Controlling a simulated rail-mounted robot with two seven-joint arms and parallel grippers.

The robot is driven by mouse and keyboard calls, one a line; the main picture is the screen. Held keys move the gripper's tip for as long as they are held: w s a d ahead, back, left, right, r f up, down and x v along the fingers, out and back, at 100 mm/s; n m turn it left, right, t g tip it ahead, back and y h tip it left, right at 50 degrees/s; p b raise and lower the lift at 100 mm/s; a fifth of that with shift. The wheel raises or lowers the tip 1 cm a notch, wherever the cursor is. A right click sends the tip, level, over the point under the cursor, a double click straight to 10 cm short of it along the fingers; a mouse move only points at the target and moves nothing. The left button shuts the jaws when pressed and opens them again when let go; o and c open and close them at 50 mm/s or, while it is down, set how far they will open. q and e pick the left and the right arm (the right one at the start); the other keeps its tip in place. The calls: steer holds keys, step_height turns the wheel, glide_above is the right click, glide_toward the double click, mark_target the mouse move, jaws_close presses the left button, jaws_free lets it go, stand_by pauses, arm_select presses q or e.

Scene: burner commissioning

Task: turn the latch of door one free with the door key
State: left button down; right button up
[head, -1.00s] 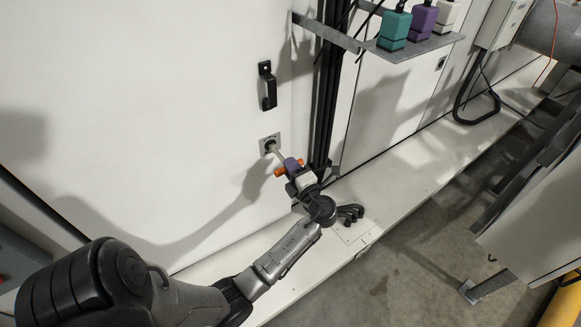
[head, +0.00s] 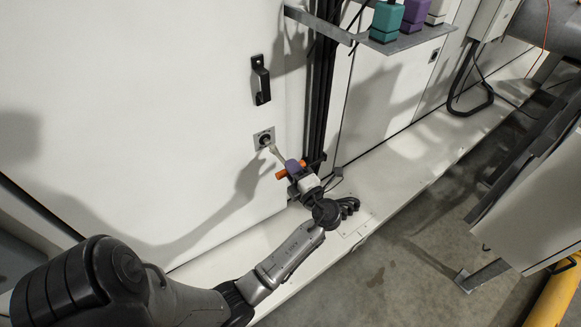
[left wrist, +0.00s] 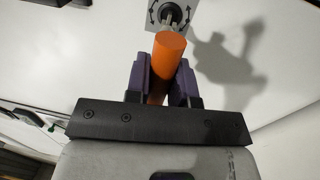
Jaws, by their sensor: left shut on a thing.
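The latch of door one (head: 264,138) is a dark round socket on a small grey square plate, below the black door handle (head: 261,80). My left gripper (head: 290,170) is shut on the door key's orange crossbar, in front of the latch. The key's pale shaft (head: 275,152) points up-left, its tip at or very near the latch; I cannot tell how deep it sits. In the left wrist view the orange bar (left wrist: 170,50) lies between the purple fingers (left wrist: 163,88), and the latch plate (left wrist: 157,13) with curved arrow marks is beyond it. My right gripper is out of view.
A metal shelf (head: 408,38) with teal (head: 386,22), purple (head: 417,11) and white blocks is at upper right. Dark vertical cables (head: 318,105) run just right of the latch.

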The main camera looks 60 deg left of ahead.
arm_select(q)
steer(key=shift+d, duration=0.1)
stand_by(0.3)
steer(key=shift+w+d, duration=0.1)
steer(key=shift+d, duration=2.8)
